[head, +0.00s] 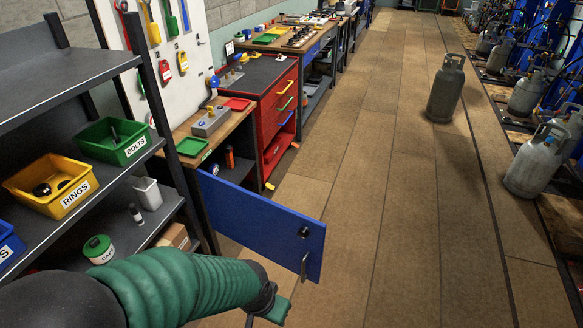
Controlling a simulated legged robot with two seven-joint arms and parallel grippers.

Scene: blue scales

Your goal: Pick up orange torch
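A small orange and black object (229,157), which looks like the orange torch, stands upright inside the open cabinet under the workbench. The blue cabinet door (262,222) is swung open towards me, with a dark handle (304,265) near its free edge. My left arm, in a green sleeve, comes in from the lower left. My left gripper (268,309) is at the bottom of the view, below the door and well short of the torch. Its fingers are partly cut off, so I cannot tell whether they are apart. My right gripper is not in view.
A black shelf at left holds a green bolts bin (112,141), a yellow rings bin (52,186) and a green-lidded jar (98,248). A red drawer cabinet (277,110) stands beyond. A gas cylinder (446,90) stands on otherwise open floor; more line the right.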

